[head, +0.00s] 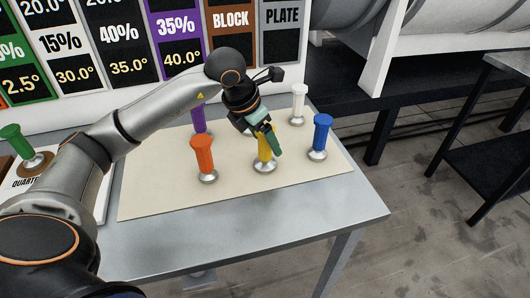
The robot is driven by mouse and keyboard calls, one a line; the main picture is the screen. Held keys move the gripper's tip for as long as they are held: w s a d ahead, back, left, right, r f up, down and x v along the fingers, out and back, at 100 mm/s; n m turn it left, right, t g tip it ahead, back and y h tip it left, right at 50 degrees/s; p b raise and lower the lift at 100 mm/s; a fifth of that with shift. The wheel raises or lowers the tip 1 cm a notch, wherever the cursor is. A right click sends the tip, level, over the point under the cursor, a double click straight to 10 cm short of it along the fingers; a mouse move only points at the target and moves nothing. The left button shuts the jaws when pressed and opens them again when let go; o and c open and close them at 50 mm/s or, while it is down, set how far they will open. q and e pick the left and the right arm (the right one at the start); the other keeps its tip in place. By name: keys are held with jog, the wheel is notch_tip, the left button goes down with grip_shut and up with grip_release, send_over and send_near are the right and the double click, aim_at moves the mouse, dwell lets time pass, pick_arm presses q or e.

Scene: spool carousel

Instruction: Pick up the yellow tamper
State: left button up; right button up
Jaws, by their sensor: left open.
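The yellow tamper (264,150) stands upright on its round metal base on the cream mat (150,190). The finger and gripper body hide the tamper's upper part. I cannot tell whether the fingers touch it. My right gripper is not in view.
An orange tamper (203,154) stands to the left, a purple one (198,119) behind it, a white one (299,100) at the back and a blue one (321,133) to the right. A green tamper (16,140) stands at far left. The mat's front is clear on the metal table (260,225).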

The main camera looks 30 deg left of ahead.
pick_arm(q)
jog(key=x, duration=0.3)
jog(key=shift+f, duration=0.25)
grip_shut()
dwell(0.4)
jog(key=shift+r, duration=0.1)
